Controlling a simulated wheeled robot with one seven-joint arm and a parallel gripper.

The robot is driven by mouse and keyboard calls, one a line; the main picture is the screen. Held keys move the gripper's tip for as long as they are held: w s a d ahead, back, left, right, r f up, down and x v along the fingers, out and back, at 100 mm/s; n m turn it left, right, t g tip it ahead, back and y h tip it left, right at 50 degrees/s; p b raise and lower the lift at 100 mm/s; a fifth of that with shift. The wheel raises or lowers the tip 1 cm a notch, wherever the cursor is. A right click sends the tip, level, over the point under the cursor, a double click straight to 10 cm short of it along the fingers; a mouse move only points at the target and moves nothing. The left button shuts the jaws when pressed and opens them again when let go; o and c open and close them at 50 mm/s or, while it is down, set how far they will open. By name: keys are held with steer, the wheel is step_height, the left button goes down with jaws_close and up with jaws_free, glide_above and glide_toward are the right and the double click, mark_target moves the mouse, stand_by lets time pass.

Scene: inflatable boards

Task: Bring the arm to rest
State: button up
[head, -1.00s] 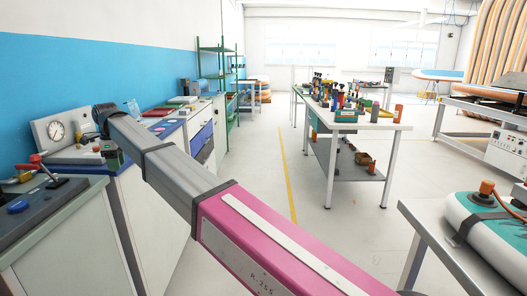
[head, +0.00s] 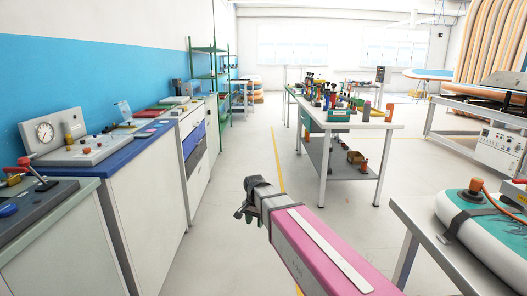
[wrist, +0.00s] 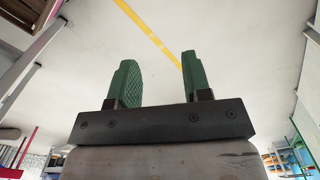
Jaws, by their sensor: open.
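My gripper (wrist: 158,82) is open in the wrist view. Its two green fingers stand well apart with nothing between them, and bare floor and a yellow line show beyond. In the head view my gripper (head: 246,214) is at the end of my pink and grey arm, over the aisle floor. It is small and partly turned away there. It touches nothing that I can see.
Left of the aisle is a blue-topped cabinet (head: 140,165) with a gauge panel (head: 47,138). A workbench (head: 345,122) crowded with tools stands ahead. A bench with an inflatable board (head: 480,225) is at the right. The aisle floor (head: 240,160) is clear.

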steer(key=s+d+f+n, duration=0.1)
steer(key=s+d+f, duration=0.2)
steer(key=d, duration=0.4)
steer(key=s+d+f+n, duration=0.2)
steer(key=s+d, duration=0.3)
steer(key=d, duration=0.3)
steer(key=s+d+f+n, duration=0.2)
steer(key=s+d+f, duration=0.2)
steer(key=d, duration=0.3)
steer(key=shift+d, duration=0.35)
steer(key=shift+s+f, duration=0.1)
steer(key=shift+s, duration=0.05)
